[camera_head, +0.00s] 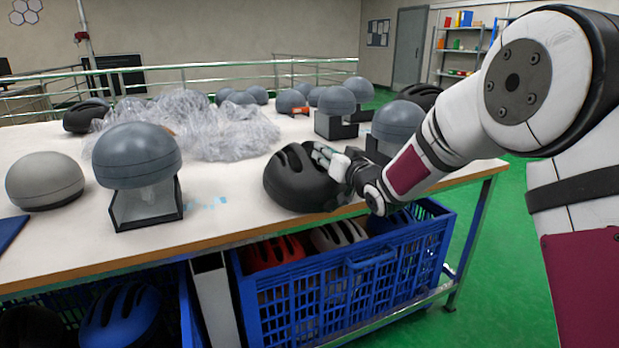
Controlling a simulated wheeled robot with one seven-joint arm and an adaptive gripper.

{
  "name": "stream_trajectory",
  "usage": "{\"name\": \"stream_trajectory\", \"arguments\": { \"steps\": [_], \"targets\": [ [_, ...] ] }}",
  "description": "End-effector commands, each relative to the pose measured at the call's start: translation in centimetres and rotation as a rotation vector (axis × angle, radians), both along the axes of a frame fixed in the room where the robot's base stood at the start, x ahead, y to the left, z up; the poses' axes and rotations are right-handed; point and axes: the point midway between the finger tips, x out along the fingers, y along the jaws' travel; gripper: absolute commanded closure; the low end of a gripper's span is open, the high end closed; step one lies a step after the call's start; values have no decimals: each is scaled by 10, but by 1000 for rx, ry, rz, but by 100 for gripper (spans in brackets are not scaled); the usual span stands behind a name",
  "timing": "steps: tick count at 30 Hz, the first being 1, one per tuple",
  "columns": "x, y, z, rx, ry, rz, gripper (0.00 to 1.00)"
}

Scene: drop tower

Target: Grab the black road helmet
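A black road helmet (292,183) with vent slots sits at the front edge of the white table (225,222), right of the middle. My gripper (326,157) reaches in from the right and is at the helmet's upper right side. Its fingers overlap the helmet's vents in the picture. I cannot tell whether the fingers are closed on the shell or only resting by it. The helmet appears to rest on the table. Its right side is partly hidden by my gripper.
A grey headform on a stand (137,158) and a low grey dome (44,181) stand left. Crumpled clear plastic (205,125) lies behind the helmet. More headforms (337,103) stand further back. A blue crate (345,285) holding helmets sits below the table.

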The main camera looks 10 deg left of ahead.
Motion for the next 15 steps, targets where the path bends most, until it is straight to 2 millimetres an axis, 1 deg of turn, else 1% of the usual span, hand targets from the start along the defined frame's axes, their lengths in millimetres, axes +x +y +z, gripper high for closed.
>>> {"name": "stream_trajectory", "arguments": {
  "steps": [1, 4, 11, 12, 14, 15],
  "targets": [
    [5, 3, -1, 0, 0, 0, 72],
    [9, 6, 0, 0, 0, 0, 72],
    [10, 6, 0, 0, 0, -1, 72],
    [10, 6, 0, 0, 0, -1, 81],
    [10, 6, 0, 0, 0, -1, 95],
    [10, 6, 0, 0, 0, -1, 100]
  ]
}}
